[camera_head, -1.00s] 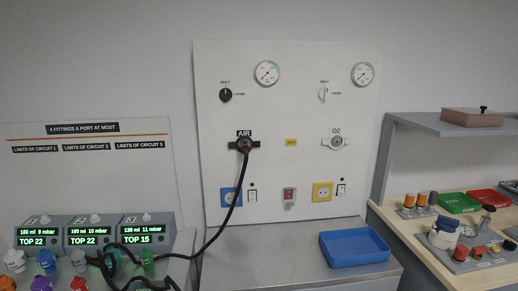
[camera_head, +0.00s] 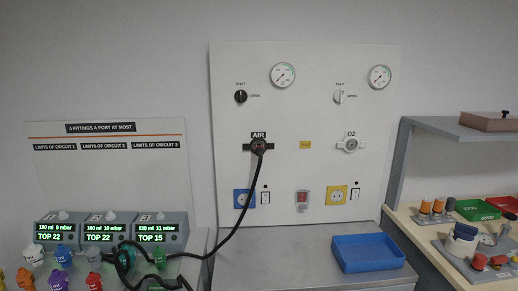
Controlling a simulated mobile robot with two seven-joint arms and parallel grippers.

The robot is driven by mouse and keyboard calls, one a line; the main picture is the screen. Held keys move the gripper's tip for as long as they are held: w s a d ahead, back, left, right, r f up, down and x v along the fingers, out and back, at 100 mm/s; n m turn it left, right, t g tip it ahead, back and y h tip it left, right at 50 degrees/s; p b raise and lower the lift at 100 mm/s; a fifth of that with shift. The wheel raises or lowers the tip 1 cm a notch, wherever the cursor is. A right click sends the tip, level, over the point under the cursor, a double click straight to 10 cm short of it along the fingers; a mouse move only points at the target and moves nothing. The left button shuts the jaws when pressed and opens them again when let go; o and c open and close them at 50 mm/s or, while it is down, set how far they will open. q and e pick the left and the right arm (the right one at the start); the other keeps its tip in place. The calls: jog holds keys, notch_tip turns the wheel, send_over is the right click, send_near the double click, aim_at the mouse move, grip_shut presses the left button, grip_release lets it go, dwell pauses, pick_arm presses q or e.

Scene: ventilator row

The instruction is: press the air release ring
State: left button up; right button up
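The AIR outlet (camera_head: 258,145) is on the white wall panel (camera_head: 310,190), under a black AIR label. A black hose (camera_head: 240,215) is plugged into it and hangs down to the left toward the ventilators. The O2 outlet (camera_head: 351,145) to the right has no hose. Neither of my grippers is in view.
Three ventilators (camera_head: 110,233) with lit displays and several coloured fittings (camera_head: 60,270) stand at left. A blue tray (camera_head: 368,252) sits on the grey counter below the panel. A wooden bench (camera_head: 425,235) with coloured parts and a grey shelf (camera_head: 450,127) is at right.

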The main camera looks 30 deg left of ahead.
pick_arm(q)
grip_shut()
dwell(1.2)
